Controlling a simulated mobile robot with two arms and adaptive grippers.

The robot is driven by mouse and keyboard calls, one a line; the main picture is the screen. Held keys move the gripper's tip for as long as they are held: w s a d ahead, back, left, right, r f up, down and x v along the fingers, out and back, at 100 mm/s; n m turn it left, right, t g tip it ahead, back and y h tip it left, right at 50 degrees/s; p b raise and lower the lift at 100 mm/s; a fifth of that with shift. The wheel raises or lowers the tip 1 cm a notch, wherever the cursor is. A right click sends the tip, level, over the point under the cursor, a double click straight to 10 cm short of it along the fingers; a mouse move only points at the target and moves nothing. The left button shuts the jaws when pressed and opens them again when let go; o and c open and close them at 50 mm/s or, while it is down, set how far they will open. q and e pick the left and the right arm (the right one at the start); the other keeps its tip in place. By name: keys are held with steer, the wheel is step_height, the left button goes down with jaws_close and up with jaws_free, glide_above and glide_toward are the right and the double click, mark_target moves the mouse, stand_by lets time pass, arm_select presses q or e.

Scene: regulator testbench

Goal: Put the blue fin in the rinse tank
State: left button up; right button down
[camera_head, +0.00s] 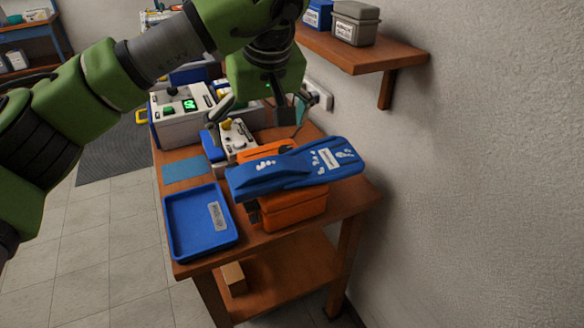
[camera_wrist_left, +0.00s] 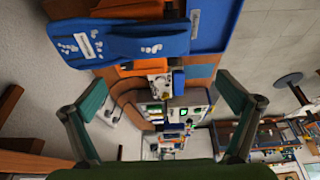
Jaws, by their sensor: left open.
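The blue fin (camera_head: 290,170) lies across the top of an orange box (camera_head: 292,210) on the wooden bench. It has white markings and a white label, and it overhangs the box at both ends. The fin also shows at the upper left of the left wrist view (camera_wrist_left: 120,42). My left gripper (camera_head: 262,110) is open and empty above the bench, behind the fin and apart from it. Its spread fingers show in the left wrist view (camera_wrist_left: 163,97). I cannot make out which thing is the rinse tank. My right gripper is not in view.
A blue tray (camera_head: 181,249) with a label lies empty at the bench's front left. Test devices (camera_head: 182,128) stand behind it. A wall shelf (camera_head: 372,56) with boxes juts out at the upper right. The wall runs close along the bench's right side.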

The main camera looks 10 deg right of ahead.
mark_target(254, 167)
arm_select(q)
steer(key=x, duration=0.4)
steer(key=p+x, duration=0.1)
steer(key=x, duration=0.3)
steer(key=shift+w+a+f, duration=0.1)
steer(key=shift+a+f, duration=0.05)
steer(key=shift+a, duration=0.1)
steer(key=p+x, duration=0.2)
steer(key=x, duration=0.2)
steer(key=shift+a+f, duration=0.15)
steer(key=shift+f, duration=0.55)
steer(key=c, duration=2)
